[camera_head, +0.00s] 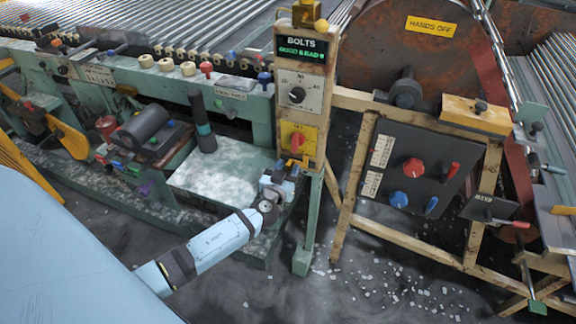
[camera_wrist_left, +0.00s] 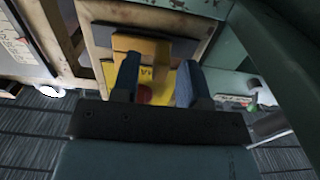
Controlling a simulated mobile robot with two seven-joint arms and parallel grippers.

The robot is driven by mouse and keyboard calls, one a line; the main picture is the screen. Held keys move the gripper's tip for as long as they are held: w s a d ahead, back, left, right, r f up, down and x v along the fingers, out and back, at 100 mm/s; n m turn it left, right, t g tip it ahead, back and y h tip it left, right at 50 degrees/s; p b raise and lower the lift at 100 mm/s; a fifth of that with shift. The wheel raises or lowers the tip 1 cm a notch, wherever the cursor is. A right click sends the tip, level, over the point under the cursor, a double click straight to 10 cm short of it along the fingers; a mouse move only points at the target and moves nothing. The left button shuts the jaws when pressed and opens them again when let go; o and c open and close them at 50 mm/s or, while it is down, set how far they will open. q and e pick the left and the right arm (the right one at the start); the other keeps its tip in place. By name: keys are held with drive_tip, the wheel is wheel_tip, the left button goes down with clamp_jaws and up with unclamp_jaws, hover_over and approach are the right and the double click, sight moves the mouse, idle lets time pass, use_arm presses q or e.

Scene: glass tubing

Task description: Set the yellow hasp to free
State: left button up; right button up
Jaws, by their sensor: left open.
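A yellow plate (camera_head: 306,132) with a red knob (camera_head: 297,142) sits low on the front of the beige control post; I cannot tell for sure whether it is the hasp or which setting it is in. My left gripper (camera_head: 287,171) is just below it, at the lower end of the post. In the left wrist view, the open fingers of my left gripper (camera_wrist_left: 155,82) point toward a yellow-orange block (camera_wrist_left: 146,45) and a yellow face with a dark red part (camera_wrist_left: 143,95) between them. Nothing is visibly held. My right gripper is not in view.
Above the plate, the post has a black dial (camera_head: 297,95) and a "BOLTS" sign (camera_head: 301,48). A dark panel (camera_head: 408,178) with red and blue knobs stands to the right. A green machine bed (camera_head: 222,172) lies left. Glass bits litter the floor.

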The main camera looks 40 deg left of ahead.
use_arm(q)
drive_tip(key=shift+w+a, duration=0.1)
drive_tip(key=shift+w, duration=0.3)
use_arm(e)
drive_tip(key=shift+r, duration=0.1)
use_arm(q)
drive_tip(key=shift+c, duration=0.4)
clamp_jaws()
drive_tip(key=shift+s+a+f+b, duration=0.1)
drive_tip(key=shift+s+a+b, duration=0.05)
drive_tip(key=shift+a+b, duration=0.5)
drive_tip(key=shift+s+a+f+b, duration=0.1)
drive_tip(key=shift+s+a+b, duration=0.05)
drive_tip(key=shift+a+b, duration=0.45)
drive_tip(key=shift+a+r, duration=0.15)
drive_tip(key=shift+r, duration=0.05)
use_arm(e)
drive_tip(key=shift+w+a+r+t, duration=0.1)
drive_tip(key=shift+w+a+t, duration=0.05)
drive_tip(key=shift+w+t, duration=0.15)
use_arm(q)
drive_tip(key=shift+o, duration=0.4)
unclamp_jaws()
drive_tip(key=shift+a, duration=0.1)
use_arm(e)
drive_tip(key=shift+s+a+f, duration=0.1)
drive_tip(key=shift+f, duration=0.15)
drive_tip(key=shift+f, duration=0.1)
